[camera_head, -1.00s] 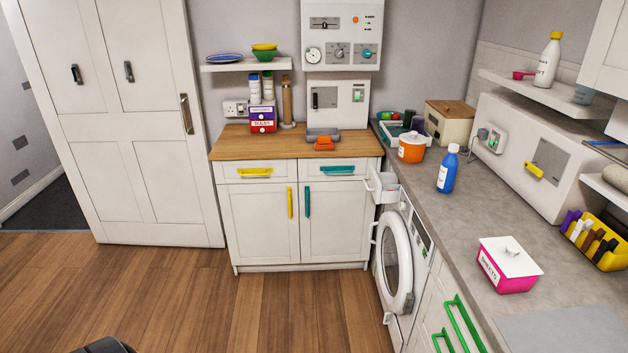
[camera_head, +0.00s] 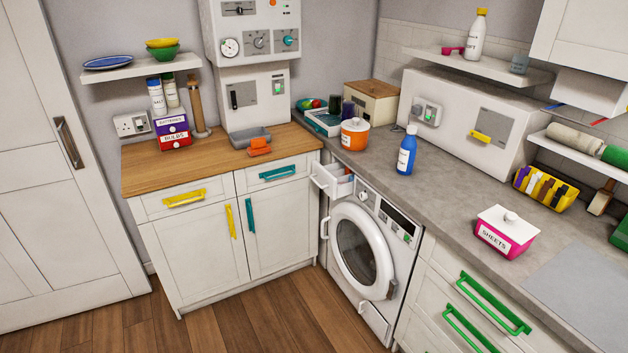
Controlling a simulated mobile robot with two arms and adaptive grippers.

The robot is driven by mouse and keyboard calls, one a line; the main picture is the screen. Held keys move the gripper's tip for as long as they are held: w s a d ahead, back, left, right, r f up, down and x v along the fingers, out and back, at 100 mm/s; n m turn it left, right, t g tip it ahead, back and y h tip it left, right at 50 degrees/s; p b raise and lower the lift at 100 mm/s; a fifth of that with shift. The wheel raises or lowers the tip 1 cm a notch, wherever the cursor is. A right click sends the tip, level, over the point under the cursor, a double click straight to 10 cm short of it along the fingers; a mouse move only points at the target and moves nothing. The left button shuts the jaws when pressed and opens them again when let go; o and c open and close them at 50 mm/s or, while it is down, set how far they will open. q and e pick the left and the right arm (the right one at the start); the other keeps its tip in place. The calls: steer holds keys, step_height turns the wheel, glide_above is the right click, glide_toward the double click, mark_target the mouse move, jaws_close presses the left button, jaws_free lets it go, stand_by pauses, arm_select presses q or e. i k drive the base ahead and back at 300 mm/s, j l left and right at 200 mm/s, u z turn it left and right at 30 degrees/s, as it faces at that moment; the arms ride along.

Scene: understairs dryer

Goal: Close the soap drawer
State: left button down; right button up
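The soap drawer (camera_head: 333,181) is a small white drawer at the top left of the white front-loading machine (camera_head: 362,250). It is pulled out and sticks forward from the machine's front, with its open inside partly visible. The machine's round door (camera_head: 356,247) is below the drawer and looks shut or nearly so. Neither of my grippers shows in the head view, so I cannot see where they are relative to the drawer.
A wood-topped cabinet (camera_head: 217,220) with yellow and teal handles stands left of the machine. A grey counter (camera_head: 440,190) runs above it, holding a blue bottle (camera_head: 407,151), orange pot (camera_head: 354,134) and pink box (camera_head: 505,233). The wooden floor (camera_head: 262,325) in front is clear.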

mark_target(332, 179)
steer(key=i+j+z, duration=0.15)
steer(key=z, duration=0.2)
steer(key=i+j+z, duration=0.15)
steer(key=z, duration=0.2)
steer(key=i+j+z, duration=0.1)
steer(key=j+z, duration=0.25)
